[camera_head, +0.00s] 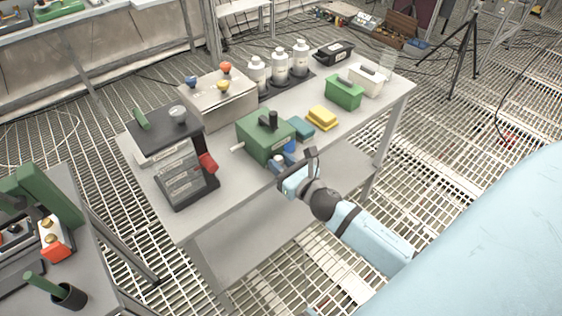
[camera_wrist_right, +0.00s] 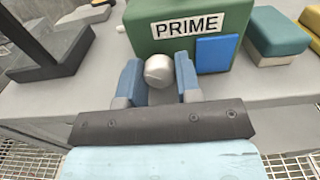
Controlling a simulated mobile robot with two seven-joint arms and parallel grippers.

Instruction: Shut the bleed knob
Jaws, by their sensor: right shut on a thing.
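The green box (camera_head: 265,137) labelled PRIME stands near the front edge of the grey table, with a black handle on top. In the right wrist view, the box (camera_wrist_right: 235,15) shows a rounded silver knob (camera_wrist_right: 159,70) low on its front, left of a blue plate (camera_wrist_right: 216,54). I take this silver knob as the bleed knob. My right gripper (camera_wrist_right: 159,76) has a blue finger on each side of it and is shut on it. My left gripper is not in view.
A dark-topped unit (camera_head: 177,165) with a red knob stands left of the box. A teal block (camera_head: 300,128) and yellow block (camera_head: 322,117) lie to its right. Behind are a beige box (camera_head: 222,105) with coloured knobs and white bottles (camera_head: 280,66). The table's front right is clear.

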